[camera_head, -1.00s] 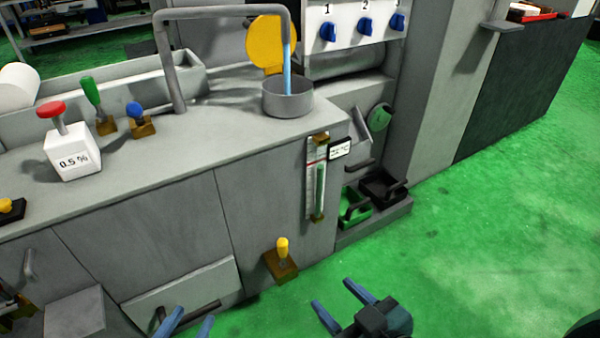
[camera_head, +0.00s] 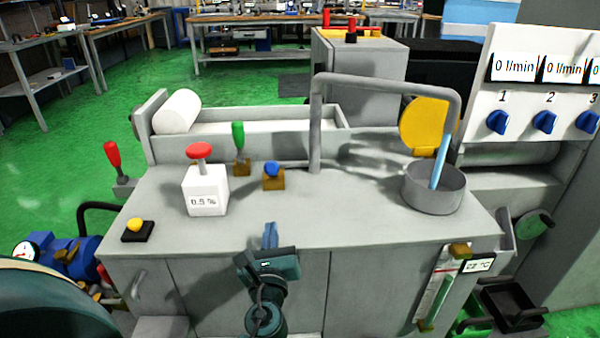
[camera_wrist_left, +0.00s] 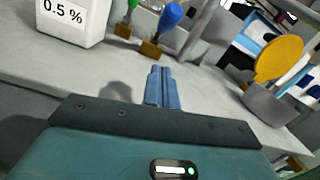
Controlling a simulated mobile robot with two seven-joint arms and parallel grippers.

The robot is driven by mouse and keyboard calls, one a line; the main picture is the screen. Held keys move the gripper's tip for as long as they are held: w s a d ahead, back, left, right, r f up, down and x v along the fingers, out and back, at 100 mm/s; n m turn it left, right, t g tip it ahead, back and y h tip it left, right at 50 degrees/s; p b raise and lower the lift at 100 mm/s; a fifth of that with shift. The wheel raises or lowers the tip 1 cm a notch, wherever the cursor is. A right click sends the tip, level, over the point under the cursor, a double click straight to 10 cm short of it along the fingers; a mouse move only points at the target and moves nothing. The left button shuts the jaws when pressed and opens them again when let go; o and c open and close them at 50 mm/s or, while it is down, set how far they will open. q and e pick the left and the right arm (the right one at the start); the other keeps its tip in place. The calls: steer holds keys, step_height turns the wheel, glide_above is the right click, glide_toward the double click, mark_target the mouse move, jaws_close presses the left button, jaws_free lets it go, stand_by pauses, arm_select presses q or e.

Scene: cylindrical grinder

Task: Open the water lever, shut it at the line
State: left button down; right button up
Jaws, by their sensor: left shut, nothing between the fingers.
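The blue-knobbed lever (camera_head: 272,168) stands on a small brown block (camera_head: 273,183) on the grey counter. It also shows in the left wrist view (camera_wrist_left: 171,14), ahead of the fingers. A blue water stream (camera_head: 440,160) runs from the bent pipe (camera_head: 385,83) into the round grey pot (camera_head: 433,205). The gauge (camera_head: 438,288) on the cabinet front holds a green column. My right gripper is out of view.
A white 0.5 % container with a red knob (camera_head: 205,192) stands left of the lever. A green-handled lever (camera_head: 238,138) stands behind it to the left. A yellow button (camera_head: 135,225) sits at the counter's left. Blue dials (camera_head: 545,122) are at upper right.

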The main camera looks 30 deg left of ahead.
mark_target(273, 169)
arm_select(q)
steer(key=shift+w+a+r+m+y, duration=0.1)
steer(key=shift+w+r+m+y, duration=0.15)
steer(key=shift+w+r+m, duration=0.25)
steer(key=shift+w+a+r+m+y, duration=0.1)
steer(key=shift+w+r+m+y, duration=0.2)
steer(key=shift+w+m, duration=0.25)
steer(key=shift+w+a+r, duration=0.1)
steer(key=shift+w, duration=0.2)
steer(key=x, duration=0.9)
steer(key=shift+r, duration=0.1)
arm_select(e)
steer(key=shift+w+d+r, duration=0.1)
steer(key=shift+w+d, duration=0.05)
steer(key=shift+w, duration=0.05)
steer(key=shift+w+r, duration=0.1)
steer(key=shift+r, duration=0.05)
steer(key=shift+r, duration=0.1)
